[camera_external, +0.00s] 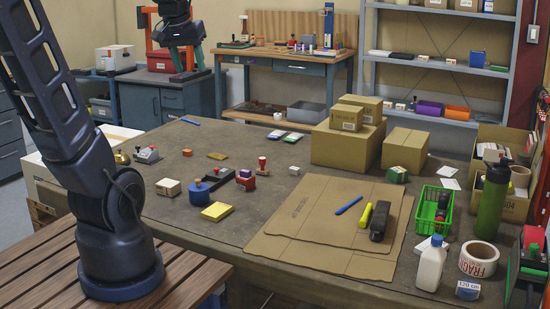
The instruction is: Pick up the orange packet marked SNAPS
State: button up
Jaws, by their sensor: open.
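A small flat orange-brown packet (217,156) lies on the worktable's far left part; its marking is too small to read, so I cannot tell whether it says SNAPS. My gripper (188,76) hangs at the top left, pointing down, with its two fingers apart and nothing visible between them. It appears well above the table, up and to the left of the packet in the picture, and apart from it.
Cardboard boxes (346,142) stand at the back. A flat cardboard sheet (310,225) and green basket (432,209) lie right. Bare tabletop surrounds the packet.

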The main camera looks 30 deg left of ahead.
jog(key=w+a+n, duration=0.2)
jog(key=w+a, duration=0.1)
jog(key=w, duration=0.4)
jog(key=w+a+n, duration=0.1)
jog(key=w+a, duration=0.2)
jog(key=w, duration=0.4)
jog(key=n+g, duration=0.4)
jog(key=n, duration=0.7)
send_over(186, 150)
notch_tip(186, 150, down, 34)
jog(key=f, duration=0.1)
notch_tip(186, 150, down, 4)
jog(key=shift+f, duration=0.2)
jog(key=shift+s+d+f, duration=0.1)
jog(key=shift+d+f, duration=0.05)
jog(key=shift+f, duration=1.3)
jog(key=shift+d+f, duration=0.15)
jog(key=shift+f, duration=1.25)
jog(key=shift+c, duration=0.2)
grip_shut()
